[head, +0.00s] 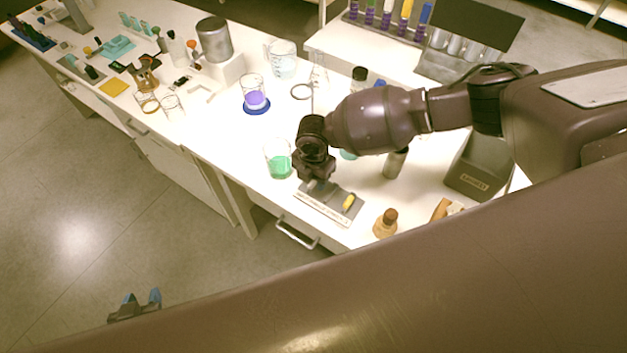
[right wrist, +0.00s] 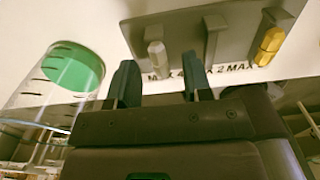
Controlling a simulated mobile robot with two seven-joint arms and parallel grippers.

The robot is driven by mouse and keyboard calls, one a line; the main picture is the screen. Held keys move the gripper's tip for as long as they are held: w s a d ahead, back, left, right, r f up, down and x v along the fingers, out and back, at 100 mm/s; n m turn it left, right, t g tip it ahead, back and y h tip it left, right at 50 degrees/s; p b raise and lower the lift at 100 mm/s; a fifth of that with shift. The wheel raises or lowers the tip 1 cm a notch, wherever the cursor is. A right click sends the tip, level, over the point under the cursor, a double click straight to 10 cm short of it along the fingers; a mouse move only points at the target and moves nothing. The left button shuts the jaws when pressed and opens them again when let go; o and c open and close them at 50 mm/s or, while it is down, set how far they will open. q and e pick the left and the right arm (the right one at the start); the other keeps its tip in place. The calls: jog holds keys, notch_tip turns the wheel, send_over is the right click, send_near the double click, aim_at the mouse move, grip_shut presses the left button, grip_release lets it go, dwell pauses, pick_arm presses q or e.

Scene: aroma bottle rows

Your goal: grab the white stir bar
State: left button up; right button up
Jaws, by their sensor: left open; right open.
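The white stir bar (right wrist: 157,60) lies in the left slot of a grey holder (right wrist: 190,22), as the right wrist view shows. A yellow stir bar (right wrist: 269,45) lies in the right slot; it also shows in the head view (head: 349,201). The middle slot looks empty. My right gripper (right wrist: 160,72) is open, with its two fingers on either side of the white bar's near end in the picture; I cannot tell whether they touch it. In the head view this gripper (head: 316,182) hangs over the holder's left end. My left gripper (head: 142,299) is open and empty, over the floor.
A beaker of green liquid (head: 278,160) stands just left of the right gripper. A purple-liquid beaker (head: 254,98) stands further back. The table's front edge is close to the holder.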

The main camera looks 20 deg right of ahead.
jog(key=shift+f, duration=0.35)
jog(key=shift+c, duration=0.2)
grip_shut()
jog(key=shift+r, duration=0.1)
